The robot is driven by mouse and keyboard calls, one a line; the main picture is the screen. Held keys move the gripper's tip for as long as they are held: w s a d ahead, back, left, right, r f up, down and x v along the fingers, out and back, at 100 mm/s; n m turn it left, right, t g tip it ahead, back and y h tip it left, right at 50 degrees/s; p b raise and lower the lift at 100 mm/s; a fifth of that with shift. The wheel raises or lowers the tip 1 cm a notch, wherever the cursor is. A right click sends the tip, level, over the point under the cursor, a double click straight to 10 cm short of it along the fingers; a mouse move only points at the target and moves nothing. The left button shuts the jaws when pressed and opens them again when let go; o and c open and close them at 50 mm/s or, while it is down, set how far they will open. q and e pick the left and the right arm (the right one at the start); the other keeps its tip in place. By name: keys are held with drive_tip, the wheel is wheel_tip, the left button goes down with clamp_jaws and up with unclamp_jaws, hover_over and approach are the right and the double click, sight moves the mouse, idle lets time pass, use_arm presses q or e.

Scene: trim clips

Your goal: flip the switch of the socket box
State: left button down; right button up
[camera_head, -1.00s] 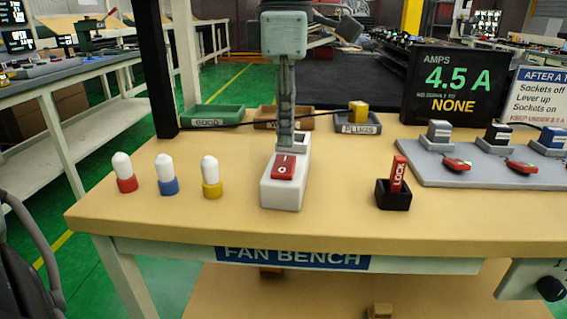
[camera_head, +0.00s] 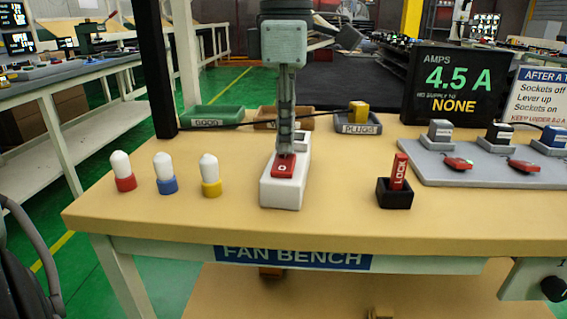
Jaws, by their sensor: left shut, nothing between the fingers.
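The socket box (camera_head: 279,194) is a white block on the bench with a red rocker switch (camera_head: 283,170) on top. The mark O shows on the near part of the rocker. My left gripper (camera_head: 285,151) reaches down from above, shut and empty. Its tip is at the far end of the rocker and hides that part. It looks touching or nearly so. I cannot tell whether the rocker has tipped. A socket face (camera_head: 301,143) shows behind the tip. My right gripper is not in view.
Three white-topped pegs (camera_head: 164,174) stand left on the bench (camera_head: 335,220). A black holder (camera_head: 394,193) with a red LOCK tag (camera_head: 399,171) is right. Behind are trays (camera_head: 214,117), a grey panel (camera_head: 470,174) with plugs, and a display (camera_head: 456,85) reading 4.5 A.

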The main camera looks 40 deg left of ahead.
sight(286, 156)
use_arm(q)
drive_tip(key=shift+f+b, duration=0.35)
drive_tip(key=shift+f, duration=0.15)
drive_tip(key=shift+r+p, duration=2.9)
drive_tip(key=shift+r, duration=0.7)
drive_tip(key=shift+f, duration=0.1)
